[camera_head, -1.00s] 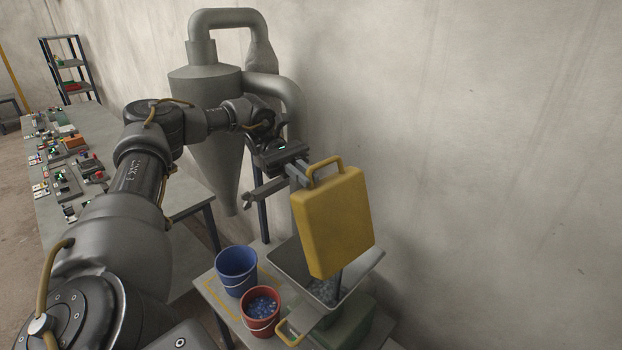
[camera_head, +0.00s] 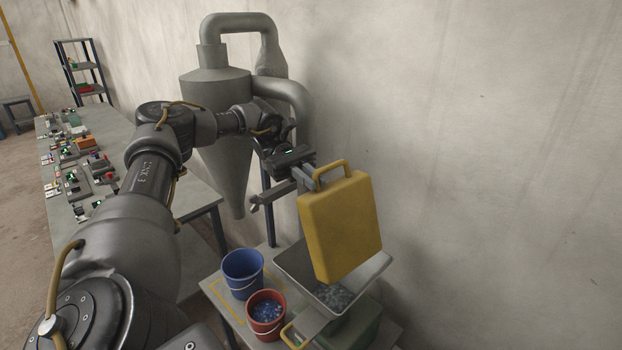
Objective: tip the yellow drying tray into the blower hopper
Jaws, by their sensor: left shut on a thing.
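The yellow drying tray (camera_head: 342,228) hangs tipped steeply on edge, with a broad flat face toward me and a loop handle at its top. My left gripper (camera_head: 303,178) is shut on the tray at its upper left, beside that handle. The exact grip is partly hidden. The tray's lower edge is over the grey blower hopper (camera_head: 375,270), an open flared bin. Grey-blue flakes (camera_head: 336,297) lie in the hopper below the tray. The tray's open side is hidden from me. My right gripper is not in view.
A blue bucket (camera_head: 242,272) and a red bucket (camera_head: 266,316) with blue bits stand left of the hopper. A yellow handle (camera_head: 297,335) shows at lower front. Behind my arm stands a grey cyclone (camera_head: 215,95). A cluttered bench (camera_head: 130,235) is left; a bare wall is right.

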